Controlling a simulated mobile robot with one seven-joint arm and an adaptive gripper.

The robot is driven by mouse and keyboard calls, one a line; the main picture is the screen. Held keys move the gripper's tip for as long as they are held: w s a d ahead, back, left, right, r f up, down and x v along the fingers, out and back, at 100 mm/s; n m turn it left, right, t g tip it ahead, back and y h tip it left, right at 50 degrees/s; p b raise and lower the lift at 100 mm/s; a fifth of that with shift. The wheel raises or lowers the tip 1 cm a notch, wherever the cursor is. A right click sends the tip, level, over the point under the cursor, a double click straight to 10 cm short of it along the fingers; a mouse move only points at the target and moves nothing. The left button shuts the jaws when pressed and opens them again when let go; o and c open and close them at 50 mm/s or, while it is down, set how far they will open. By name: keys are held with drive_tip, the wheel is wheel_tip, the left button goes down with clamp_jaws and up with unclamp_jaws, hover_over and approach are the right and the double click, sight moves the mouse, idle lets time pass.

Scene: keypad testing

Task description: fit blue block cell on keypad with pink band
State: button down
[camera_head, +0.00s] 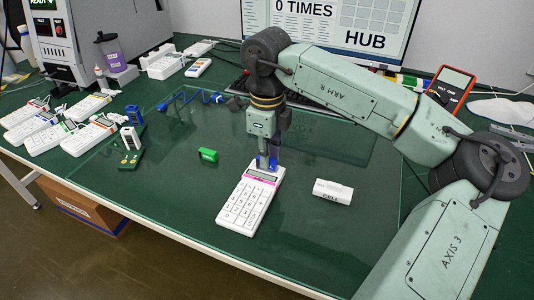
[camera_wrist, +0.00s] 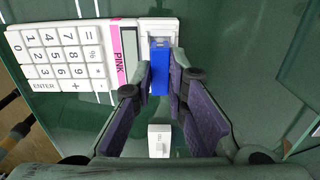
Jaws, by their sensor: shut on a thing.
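The white keypad (camera_head: 250,200) with the pink band lies on the table mat. In the wrist view the keypad (camera_wrist: 62,60) shows its number keys, the band (camera_wrist: 118,68) marked PINK, a display and an open recess at its end (camera_wrist: 158,28). The blue block cell (camera_wrist: 160,78) is between my fingers, with its far end at the recess. My gripper (camera_wrist: 161,72) is shut on it. In the head view my gripper (camera_head: 266,156) points down over the keypad's far end, with the blue cell (camera_head: 273,162) partly hidden. I cannot tell whether the cell touches the recess.
A white cell (camera_head: 333,191) lies right of the keypad; a green block (camera_head: 208,155) lies to its left. A green stand (camera_head: 131,158) with upright cells stands farther left. Several other keypads (camera_head: 50,138) lie at far left. The near mat is clear.

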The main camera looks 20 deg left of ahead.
drive_tip(key=shift+f+b, duration=0.45)
drive_tip(key=shift+f, duration=0.1)
idle(0.4)
drive_tip(key=c, duration=1.5)
unclamp_jaws()
drive_tip(key=shift+r, duration=0.6)
drive_tip(key=shift+r+p, duration=1.95)
drive_tip(key=shift+r, duration=1)
drive_tip(key=shift+c, duration=0.4)
